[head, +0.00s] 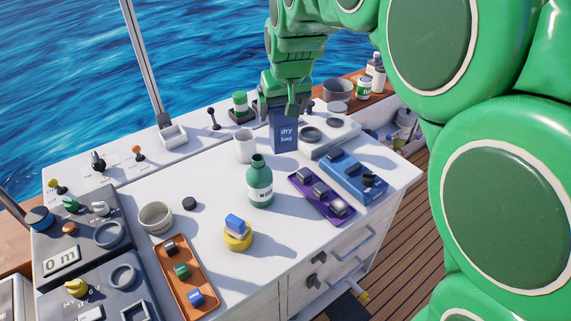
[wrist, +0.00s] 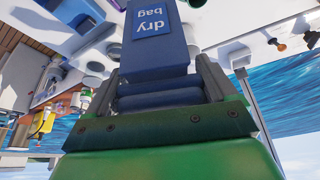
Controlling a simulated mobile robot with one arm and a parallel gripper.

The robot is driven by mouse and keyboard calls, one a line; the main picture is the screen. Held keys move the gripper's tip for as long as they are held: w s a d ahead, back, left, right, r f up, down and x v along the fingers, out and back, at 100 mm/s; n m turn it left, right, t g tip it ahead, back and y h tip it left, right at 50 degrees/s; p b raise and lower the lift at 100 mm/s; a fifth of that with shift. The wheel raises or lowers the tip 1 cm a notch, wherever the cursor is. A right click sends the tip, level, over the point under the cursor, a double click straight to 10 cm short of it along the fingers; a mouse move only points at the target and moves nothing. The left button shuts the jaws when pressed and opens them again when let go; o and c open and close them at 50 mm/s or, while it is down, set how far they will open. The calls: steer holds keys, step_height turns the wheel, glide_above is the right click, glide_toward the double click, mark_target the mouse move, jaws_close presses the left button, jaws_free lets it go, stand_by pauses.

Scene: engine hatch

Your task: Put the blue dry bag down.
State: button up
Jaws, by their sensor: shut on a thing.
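The blue dry bag (head: 286,134), a dark blue block labelled "dry bag", is upright at the far side of the white counter (head: 215,217). My green gripper (head: 290,106) is above it and shut on its top. In the wrist view the bag (wrist: 155,65) sits between the two fingers (wrist: 160,90), its label upside down. I cannot tell whether the bag's bottom touches the counter.
A white mug (head: 244,146) stands just left of the bag, and a green bottle (head: 260,183) in front. A grey panel with a ring (head: 330,140) is to the right. A purple tray (head: 310,185) and a blue tray (head: 345,165) lie nearer right. Bare counter lies around the bottle.

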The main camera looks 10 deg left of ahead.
steer(key=d, duration=0.3)
steer(key=shift+w+d+m, duration=0.1)
steer(key=shift+m, duration=0.2)
steer(key=w+a+f, duration=0.2)
steer(key=w+f, duration=0.4)
steer(key=f, duration=0.3)
steer(key=w+a+f, duration=0.2)
steer(key=w+f, duration=0.5)
steer(key=f, duration=0.2)
steer(key=shift+a, duration=0.35)
steer(key=shift+f, duration=0.15)
steer(key=o, duration=1.1)
